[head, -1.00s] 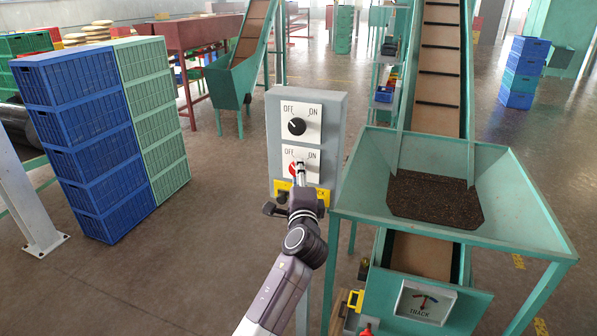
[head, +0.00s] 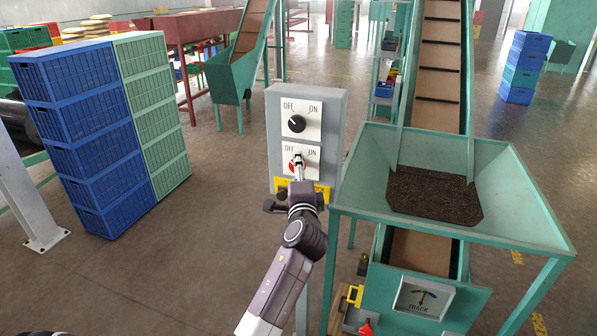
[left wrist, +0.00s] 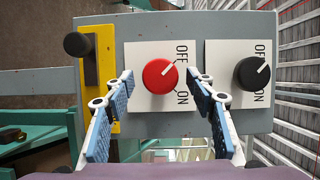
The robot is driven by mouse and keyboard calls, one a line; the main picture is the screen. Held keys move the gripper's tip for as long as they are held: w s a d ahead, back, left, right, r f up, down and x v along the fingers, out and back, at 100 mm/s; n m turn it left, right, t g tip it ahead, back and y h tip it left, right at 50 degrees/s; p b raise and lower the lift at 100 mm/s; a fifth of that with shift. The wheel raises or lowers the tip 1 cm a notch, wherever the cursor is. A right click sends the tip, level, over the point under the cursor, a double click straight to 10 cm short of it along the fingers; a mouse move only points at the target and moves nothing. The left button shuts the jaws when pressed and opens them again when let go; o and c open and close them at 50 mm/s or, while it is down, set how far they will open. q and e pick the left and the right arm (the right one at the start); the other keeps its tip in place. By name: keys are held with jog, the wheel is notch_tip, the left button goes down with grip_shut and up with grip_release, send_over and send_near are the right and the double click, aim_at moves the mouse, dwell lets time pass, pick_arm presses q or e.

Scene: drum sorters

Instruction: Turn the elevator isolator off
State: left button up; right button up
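The grey control box (head: 274,130) has two rotary switches on white plates marked OFF and ON. The upper black knob (head: 297,123) points toward OFF. The lower red knob (head: 293,164) is partly hidden by my left gripper (head: 299,160) in the head view. In the left wrist view, the red knob (left wrist: 160,76) has its white line toward OFF, and the black knob (left wrist: 252,73) also points toward OFF. My left gripper (left wrist: 161,77) is open, with a blue-padded finger on each side of the red knob and visible gaps.
A green hopper (head: 510,190) with dark material stands close to the right of the box, below an inclined conveyor (head: 437,60). Stacked blue crates (head: 80,130) and pale green crates (head: 155,115) stand to the left. Open floor lies between crates and box.

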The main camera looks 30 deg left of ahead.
pick_arm(q)
jog(key=v, duration=1.2)
dwell(0.4)
